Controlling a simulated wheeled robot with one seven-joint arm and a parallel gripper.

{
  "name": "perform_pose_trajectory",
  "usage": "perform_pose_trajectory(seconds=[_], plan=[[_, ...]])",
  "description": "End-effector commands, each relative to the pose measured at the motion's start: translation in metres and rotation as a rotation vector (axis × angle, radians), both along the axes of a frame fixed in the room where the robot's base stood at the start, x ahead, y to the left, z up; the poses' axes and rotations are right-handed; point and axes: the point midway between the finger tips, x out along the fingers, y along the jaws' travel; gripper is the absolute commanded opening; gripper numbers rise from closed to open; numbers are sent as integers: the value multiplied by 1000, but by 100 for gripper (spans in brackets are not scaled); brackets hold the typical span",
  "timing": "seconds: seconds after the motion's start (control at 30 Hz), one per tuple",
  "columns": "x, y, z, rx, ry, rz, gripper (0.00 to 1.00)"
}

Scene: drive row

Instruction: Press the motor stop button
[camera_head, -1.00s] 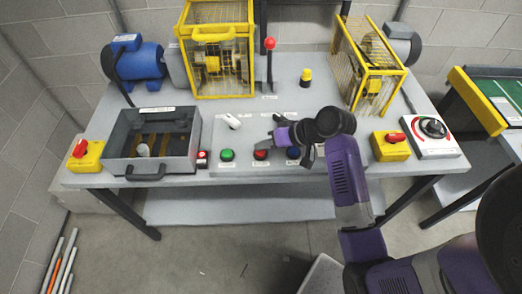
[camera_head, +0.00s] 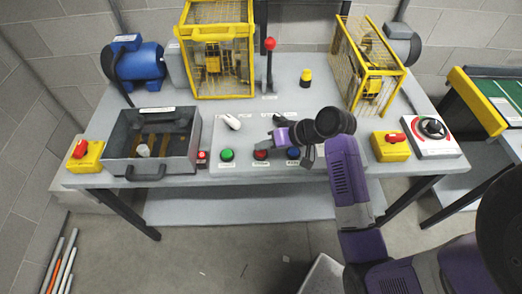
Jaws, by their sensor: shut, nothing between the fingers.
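A row of push buttons sits on the pale panel at the front of the grey bench. A green button (camera_head: 227,155) is at left, a red button (camera_head: 261,155) in the middle and a blue button (camera_head: 293,153) at right. Their labels are too small to read, so I cannot tell from the text which one is motor stop. My gripper (camera_head: 267,141) is shut and empty. Its tips appear just above and behind the red button in the picture. Whether they touch it I cannot tell. My wrist hides part of the panel to the right.
A white rotary handle (camera_head: 232,122) and a small red button box (camera_head: 202,156) are near the panel. An open grey box (camera_head: 120,150), yellow cages (camera_head: 218,92), a red-knobbed lever (camera_head: 269,65) and red-yellow switches (camera_head: 390,147) stand around. The bench front edge is close.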

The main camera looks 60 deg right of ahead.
Motion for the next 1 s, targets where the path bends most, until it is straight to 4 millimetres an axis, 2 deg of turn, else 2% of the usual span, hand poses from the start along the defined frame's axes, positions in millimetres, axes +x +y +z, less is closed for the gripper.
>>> perform_pose_trajectory(seconds=[0.53, 1.0], plan=[[0, 0, 0, 0, 0, 0, 0], [0, 0, -9, 0, 1, 1, 0]])
